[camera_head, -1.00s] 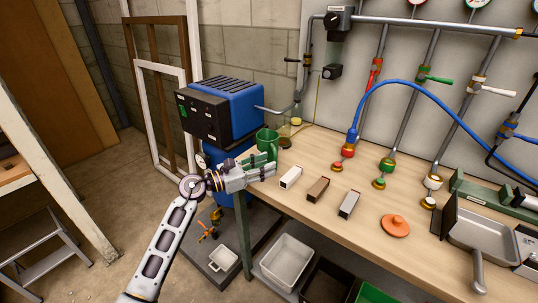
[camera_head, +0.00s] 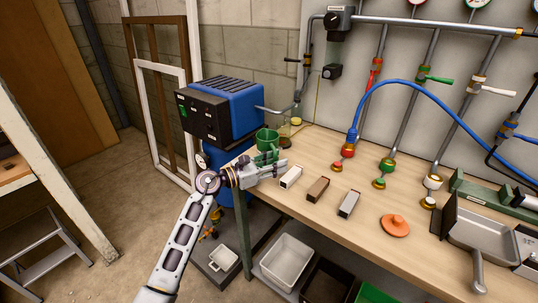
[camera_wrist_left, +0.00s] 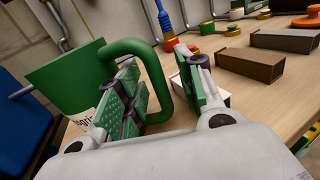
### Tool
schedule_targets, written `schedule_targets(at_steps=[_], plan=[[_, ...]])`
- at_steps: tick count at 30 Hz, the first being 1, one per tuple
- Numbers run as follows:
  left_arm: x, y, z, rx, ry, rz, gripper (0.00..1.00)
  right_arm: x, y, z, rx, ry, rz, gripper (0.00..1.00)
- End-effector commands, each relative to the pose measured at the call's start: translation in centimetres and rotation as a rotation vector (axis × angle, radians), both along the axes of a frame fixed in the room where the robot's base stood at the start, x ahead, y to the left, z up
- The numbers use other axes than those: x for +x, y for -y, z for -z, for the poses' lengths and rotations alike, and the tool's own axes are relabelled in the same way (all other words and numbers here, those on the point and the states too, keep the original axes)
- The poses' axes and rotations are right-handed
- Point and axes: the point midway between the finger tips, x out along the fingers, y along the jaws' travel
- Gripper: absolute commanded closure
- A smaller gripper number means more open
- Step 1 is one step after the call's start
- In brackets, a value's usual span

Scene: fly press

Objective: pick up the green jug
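The green jug (camera_head: 266,139) stands at the left end of the wooden workbench in the head view. In the left wrist view the jug (camera_wrist_left: 66,82) fills the left side, with a white label partly hidden by a finger. Its looped handle (camera_wrist_left: 164,86) faces my gripper. My left gripper (camera_head: 276,168) is at the near side of the jug. In the left wrist view its two green-padded fingers (camera_wrist_left: 165,92) are apart, with the handle between them. I see a gap between the handle and the right-hand finger; contact on the other side is unclear. My right gripper is not in view.
A white-topped block (camera_head: 291,177), a brown block (camera_head: 318,189) and a grey block (camera_head: 349,204) lie right of my left gripper. A blue machine (camera_head: 232,107) stands to the left.

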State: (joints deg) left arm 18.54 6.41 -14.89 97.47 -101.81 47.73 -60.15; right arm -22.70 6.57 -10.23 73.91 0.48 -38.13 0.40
Motion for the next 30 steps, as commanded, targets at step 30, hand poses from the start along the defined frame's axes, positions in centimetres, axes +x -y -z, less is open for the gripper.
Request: schedule_targets(at_steps=[30], plan=[[0.01,-0.03,-0.19,0.0,0.002,-0.001,1.0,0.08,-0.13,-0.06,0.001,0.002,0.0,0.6]])
